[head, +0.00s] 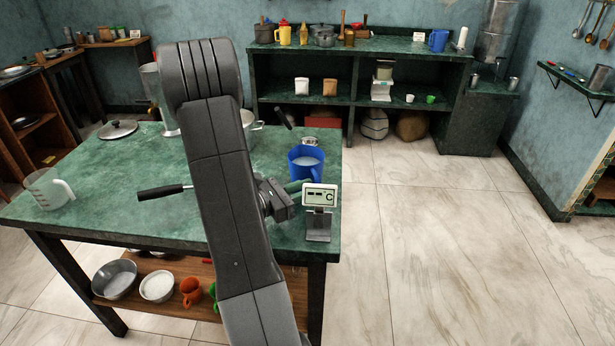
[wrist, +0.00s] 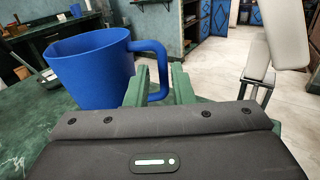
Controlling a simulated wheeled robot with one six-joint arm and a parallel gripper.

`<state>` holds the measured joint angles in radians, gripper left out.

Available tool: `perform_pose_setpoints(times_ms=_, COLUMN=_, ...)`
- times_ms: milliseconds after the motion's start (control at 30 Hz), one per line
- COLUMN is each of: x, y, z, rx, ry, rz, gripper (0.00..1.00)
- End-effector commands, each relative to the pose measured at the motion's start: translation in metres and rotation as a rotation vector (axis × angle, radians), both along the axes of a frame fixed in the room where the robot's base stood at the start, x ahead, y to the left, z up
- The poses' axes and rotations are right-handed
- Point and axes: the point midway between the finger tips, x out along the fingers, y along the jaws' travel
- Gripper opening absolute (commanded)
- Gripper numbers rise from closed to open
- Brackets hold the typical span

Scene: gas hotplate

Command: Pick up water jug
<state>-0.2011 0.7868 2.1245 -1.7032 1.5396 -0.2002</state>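The blue jug (head: 306,168) stands upright near the right edge of the green table, with pale liquid inside. In the wrist view the jug (wrist: 92,72) fills the left side, and its handle (wrist: 163,68) points right. My gripper (head: 296,186) is beside the jug, low at its handle. In the wrist view the two green fingers of my gripper (wrist: 160,82) stand either side of the handle's lower part. The gap is about as wide as the handle, so I cannot tell whether they press on it. The jug's base is partly hidden in the head view.
A temperature display (head: 319,212) stands close in front of the jug. A clear measuring jug (head: 48,190) and a lid (head: 117,129) are on the table's left. Another blue jug (head: 438,40) is on the back counter. The floor to the right is clear.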

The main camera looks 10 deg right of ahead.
Motion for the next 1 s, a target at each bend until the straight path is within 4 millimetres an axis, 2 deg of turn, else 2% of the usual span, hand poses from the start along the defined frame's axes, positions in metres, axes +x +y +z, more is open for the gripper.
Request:
perform_pose_setpoints(times_ms=433, x=0.011, y=-0.044, z=0.003, rx=0.000, ry=-0.001, rz=-0.004, gripper=0.21)
perform_pose_setpoints(times_ms=800, x=0.014, y=-0.050, z=0.002, rx=0.000, ry=0.000, rz=-0.001, gripper=0.21)
perform_pose_setpoints(times_ms=933, x=0.014, y=-0.050, z=0.002, rx=0.000, ry=0.000, rz=-0.001, gripper=0.00)
perform_pose_setpoints(times_ms=1000, x=0.014, y=-0.050, z=0.002, rx=0.000, ry=0.000, rz=0.000, gripper=0.00)
